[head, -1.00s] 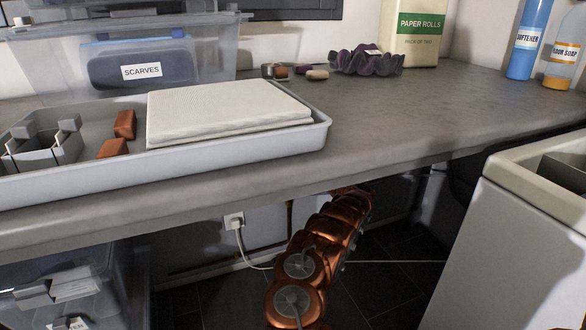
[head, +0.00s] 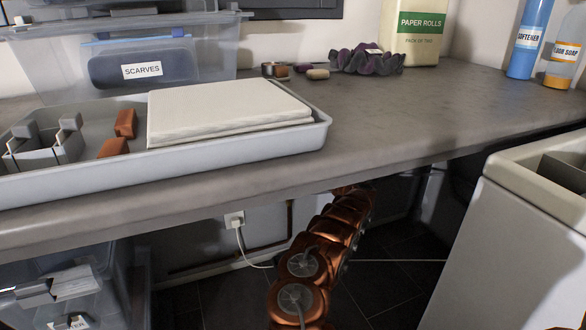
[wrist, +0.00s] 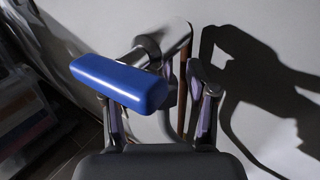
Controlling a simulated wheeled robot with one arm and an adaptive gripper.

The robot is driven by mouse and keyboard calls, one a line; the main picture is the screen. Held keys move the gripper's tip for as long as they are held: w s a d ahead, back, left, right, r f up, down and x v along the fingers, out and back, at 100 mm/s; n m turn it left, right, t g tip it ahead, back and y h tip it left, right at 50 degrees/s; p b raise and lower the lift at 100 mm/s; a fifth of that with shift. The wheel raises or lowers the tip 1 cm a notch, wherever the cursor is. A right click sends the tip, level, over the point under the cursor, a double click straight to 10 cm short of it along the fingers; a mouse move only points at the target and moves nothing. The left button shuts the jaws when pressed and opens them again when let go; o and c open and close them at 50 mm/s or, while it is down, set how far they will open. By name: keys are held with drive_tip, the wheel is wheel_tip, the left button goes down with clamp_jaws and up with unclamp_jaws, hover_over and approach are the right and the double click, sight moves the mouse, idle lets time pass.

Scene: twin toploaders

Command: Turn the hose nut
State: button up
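In the wrist view, a blue lever handle (wrist: 120,82) sits in front of a grey metal fitting (wrist: 168,40) by a pale wall. I cannot clearly make out the hose nut; part of the fitting is hidden behind the blue handle. My gripper (wrist: 155,100) has its two fingers well apart, one below the handle at left and one to the right of the fitting. No object is visibly clamped between them. In the head view my copper-coloured arm reaches under the counter, and the gripper is hidden there.
A grey counter (head: 400,115) overhangs my arm. It bears a tray (head: 230,148) with a white folded stack and a scarves bin (head: 215,75). A white cabinet-like machine (head: 500,240) stands at right. A plugged socket (head: 234,219) is on the wall. A brown pipe (wrist: 183,90) runs behind the fitting.

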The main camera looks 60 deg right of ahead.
drive_tip(key=s, duration=1.2)
idle(0.6)
